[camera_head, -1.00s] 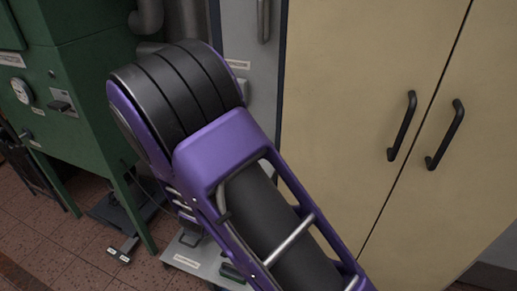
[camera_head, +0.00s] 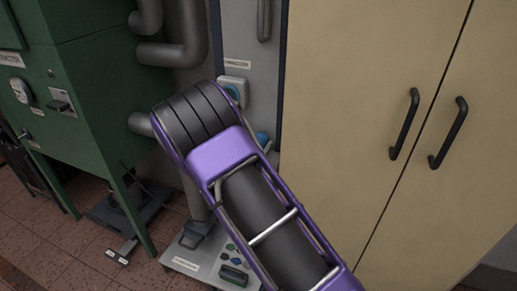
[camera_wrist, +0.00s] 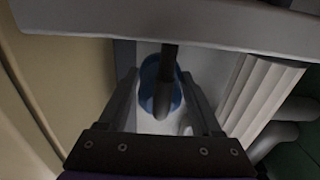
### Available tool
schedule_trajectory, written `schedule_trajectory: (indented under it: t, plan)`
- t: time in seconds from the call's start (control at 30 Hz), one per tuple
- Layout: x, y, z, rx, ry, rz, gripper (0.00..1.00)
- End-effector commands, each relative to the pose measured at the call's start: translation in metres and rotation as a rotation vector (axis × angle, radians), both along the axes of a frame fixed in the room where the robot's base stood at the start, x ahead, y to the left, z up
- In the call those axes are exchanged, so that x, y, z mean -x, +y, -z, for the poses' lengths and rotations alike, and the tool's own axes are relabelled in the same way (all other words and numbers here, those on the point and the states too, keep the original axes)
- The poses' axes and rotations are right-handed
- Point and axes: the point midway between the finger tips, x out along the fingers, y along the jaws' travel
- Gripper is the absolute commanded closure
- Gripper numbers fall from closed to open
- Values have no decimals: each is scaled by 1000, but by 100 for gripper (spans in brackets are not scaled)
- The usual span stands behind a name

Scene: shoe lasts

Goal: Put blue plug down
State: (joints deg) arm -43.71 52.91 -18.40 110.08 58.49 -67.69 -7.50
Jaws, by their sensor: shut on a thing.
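The blue plug (camera_wrist: 176,94) shows in the wrist view as a rounded blue body between the fingers. A dark rod-like part, perhaps its cable, runs in front of it. My gripper (camera_wrist: 161,88) is shut on it. In the head view a blue piece (camera_head: 262,138) shows beside my purple arm; I cannot tell whether it is the same plug. My arm hides the gripper there. A pale wall box with a blue round face (camera_head: 232,91) is on the grey panel above my arm. The plug's far end is hidden.
A beige cabinet (camera_head: 350,110) with two black handles stands to the right. A green machine (camera_head: 90,90) and grey pipes (camera_head: 180,50) are at the left. A low grey plate (camera_head: 205,265) with small dark and green parts lies on the tiled floor.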

Motion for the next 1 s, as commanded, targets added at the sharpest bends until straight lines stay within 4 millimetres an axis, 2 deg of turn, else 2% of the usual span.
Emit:
schedule_trajectory:
  t: [0.07, 0.3, 0.8, 0.83, 0.97, 1.0]
  plan:
    - [-3, -2, 10, 0, -1, 1, 100]
    - [-4, -2, 10, -1, -3, 1, 100]
    - [-4, -2, 23, 0, -2, 1, 100]
    - [-4, -2, 22, -1, -1, 1, 31]
    - [-4, -2, 22, -1, -1, 1, 7]
    - [-4, -2, 22, -1, -1, 1, 4]
